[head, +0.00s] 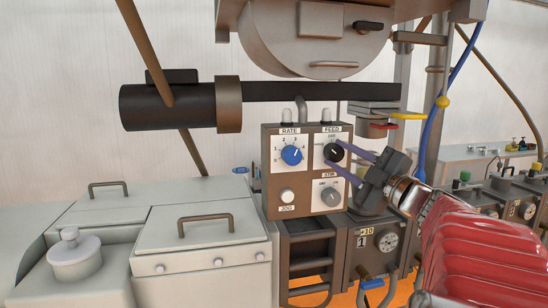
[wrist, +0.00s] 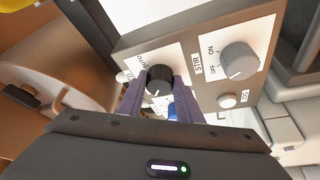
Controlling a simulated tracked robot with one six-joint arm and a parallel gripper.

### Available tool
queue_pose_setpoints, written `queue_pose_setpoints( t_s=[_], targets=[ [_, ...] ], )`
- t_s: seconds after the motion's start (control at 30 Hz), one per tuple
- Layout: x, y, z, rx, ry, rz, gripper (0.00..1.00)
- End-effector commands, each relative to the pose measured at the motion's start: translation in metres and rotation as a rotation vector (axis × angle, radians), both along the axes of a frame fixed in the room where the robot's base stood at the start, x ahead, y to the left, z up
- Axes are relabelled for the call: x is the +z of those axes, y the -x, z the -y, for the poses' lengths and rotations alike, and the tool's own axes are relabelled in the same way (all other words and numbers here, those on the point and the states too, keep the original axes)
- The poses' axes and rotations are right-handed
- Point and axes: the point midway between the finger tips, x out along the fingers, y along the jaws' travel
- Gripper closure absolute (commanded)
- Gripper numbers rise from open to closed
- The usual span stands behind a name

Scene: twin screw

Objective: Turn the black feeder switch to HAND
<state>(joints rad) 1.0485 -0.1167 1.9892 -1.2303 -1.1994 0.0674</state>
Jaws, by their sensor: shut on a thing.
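The black feeder switch (head: 333,152) is a round knob on the FEED plate, at the upper right of the brown control box. It also shows in the wrist view (wrist: 159,76), with part of an AUTO label beside it. My gripper (head: 341,160) reaches in from the right, its two purple fingers on either side of the black knob. In the wrist view my gripper (wrist: 158,88) is shut on the knob. The fingers hide part of the knob and its plate, and I cannot read clearly which position its pointer is at.
The control box (head: 270,180) also carries a blue RATE knob (head: 291,155), a grey STIR knob (head: 329,195) and a pale JOG button (head: 288,195). A black horizontal cylinder (head: 165,106) runs above it. A yellow-handled part (head: 407,116) sits above my gripper.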

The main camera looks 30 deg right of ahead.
Motion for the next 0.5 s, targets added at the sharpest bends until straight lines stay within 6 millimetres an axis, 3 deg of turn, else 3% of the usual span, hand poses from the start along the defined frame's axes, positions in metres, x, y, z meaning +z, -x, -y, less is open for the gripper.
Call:
queue_pose_setpoints(
  t_s=[0.5],
  targets=[
    [-0.0018,-0.0003,-0.0015,0.007,0.190,-0.062,0.90]
  ],
)
